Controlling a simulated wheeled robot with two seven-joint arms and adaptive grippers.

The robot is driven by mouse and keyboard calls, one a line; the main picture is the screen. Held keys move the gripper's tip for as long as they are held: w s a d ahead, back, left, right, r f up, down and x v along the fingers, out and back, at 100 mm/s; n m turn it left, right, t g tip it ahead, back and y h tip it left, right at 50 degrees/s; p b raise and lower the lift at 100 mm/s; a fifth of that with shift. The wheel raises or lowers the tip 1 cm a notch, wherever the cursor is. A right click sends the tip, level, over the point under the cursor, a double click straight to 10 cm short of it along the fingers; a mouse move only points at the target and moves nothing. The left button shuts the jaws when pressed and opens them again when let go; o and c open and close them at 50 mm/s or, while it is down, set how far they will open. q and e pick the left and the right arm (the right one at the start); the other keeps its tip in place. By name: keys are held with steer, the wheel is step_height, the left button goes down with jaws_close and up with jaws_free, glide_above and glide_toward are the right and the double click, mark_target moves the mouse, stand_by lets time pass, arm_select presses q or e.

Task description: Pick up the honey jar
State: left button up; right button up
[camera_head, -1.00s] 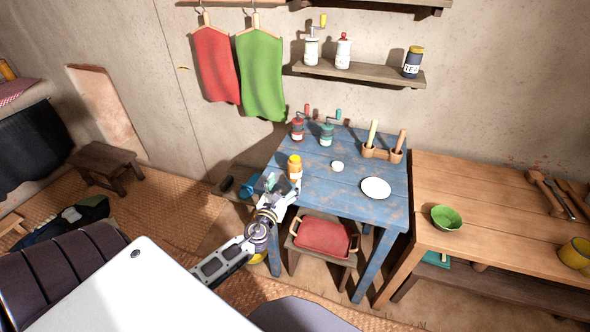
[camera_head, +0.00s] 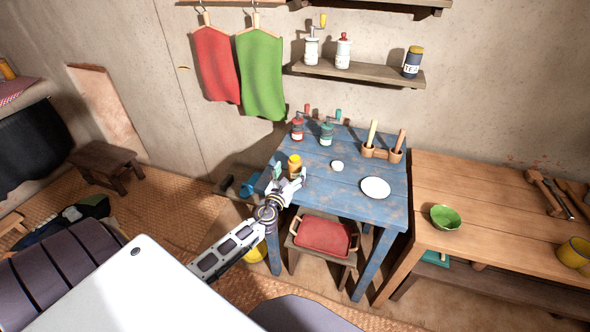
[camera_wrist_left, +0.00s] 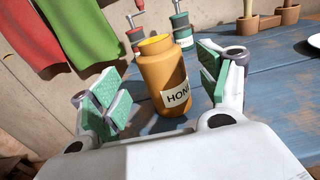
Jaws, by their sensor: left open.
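The honey jar (camera_head: 295,167) is an orange-yellow jar with a yellow lid and a white label. It stands upright on the blue table (camera_head: 332,192) near its left front edge. My left gripper (camera_head: 287,174) is open at the jar. In the left wrist view the jar (camera_wrist_left: 167,80) stands between the spread fingers with green pads (camera_wrist_left: 160,88), with gaps visible on both sides. The label reads "HON" and its end is hidden. My right gripper is not in view.
A red grinder (camera_head: 297,130) and a teal grinder (camera_head: 326,135) stand behind the jar. A wooden bench (camera_head: 490,215) adjoins the table.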

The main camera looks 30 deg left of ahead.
arm_select(q)
steer(key=shift+x, duration=0.75)
steer(key=shift+w+f, duration=0.2)
steer(key=shift+w, duration=0.45)
steer(key=shift+x, duration=1.15)
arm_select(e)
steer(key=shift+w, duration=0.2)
arm_select(q)
steer(key=shift+c, duration=0.2)
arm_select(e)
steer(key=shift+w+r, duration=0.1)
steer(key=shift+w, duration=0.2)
